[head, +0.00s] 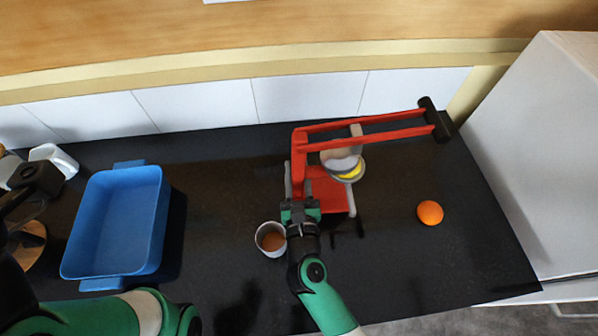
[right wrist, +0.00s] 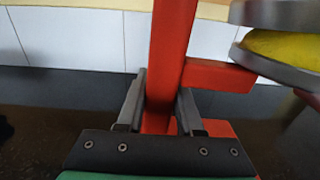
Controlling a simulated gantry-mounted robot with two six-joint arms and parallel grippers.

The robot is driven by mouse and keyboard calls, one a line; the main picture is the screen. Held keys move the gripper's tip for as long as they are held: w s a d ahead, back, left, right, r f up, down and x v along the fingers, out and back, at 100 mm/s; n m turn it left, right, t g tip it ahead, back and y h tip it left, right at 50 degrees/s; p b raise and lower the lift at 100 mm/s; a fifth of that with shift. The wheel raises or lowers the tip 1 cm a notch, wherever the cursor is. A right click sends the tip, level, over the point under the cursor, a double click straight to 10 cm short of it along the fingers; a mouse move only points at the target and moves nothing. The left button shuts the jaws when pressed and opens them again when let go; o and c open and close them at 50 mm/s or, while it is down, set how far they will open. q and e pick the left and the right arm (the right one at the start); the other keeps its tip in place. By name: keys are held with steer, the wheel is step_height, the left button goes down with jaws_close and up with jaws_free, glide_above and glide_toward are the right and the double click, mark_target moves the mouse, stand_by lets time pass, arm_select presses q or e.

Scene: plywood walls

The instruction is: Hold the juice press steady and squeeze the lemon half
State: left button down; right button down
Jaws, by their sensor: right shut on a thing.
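The red juice press (head: 299,155) stands on the dark counter, its lever raised and reaching right to a black handle (head: 437,120). The yellow lemon half (head: 352,171) shows between the press's grey round parts; in the right wrist view the lemon half (right wrist: 285,50) also sits between two grey discs. My right gripper (head: 300,203) is shut on the press's red upright; in the right wrist view its fingers (right wrist: 160,105) stand on either side of that post. My left gripper (head: 38,182) is at the far left, away from the press; its fingers are not clear.
A white cup (head: 261,247) with a brown inside stands just left of my right gripper. An orange (head: 430,212) lies right of the press. A blue tray (head: 112,265) takes up the left counter, with a white mug (head: 55,158) behind. White tiles line the back.

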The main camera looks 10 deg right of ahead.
steer(key=a, duration=1.7)
steer(key=shift+s+r+n, duration=0.25)
steer(key=shift+s+n, duration=0.05)
steer(key=shift+s, duration=0.15)
steer(key=shift+f, duration=0.1)
steer(key=shift+f, duration=1.2)
steer(key=shift+f, duration=0.1)
steer(key=c, duration=1.2)
jaws_free()
steer(key=shift+f, duration=0.2)
steer(key=shift+c, duration=0.2)
jaws_close()
steer(key=shift+r, duration=0.1)
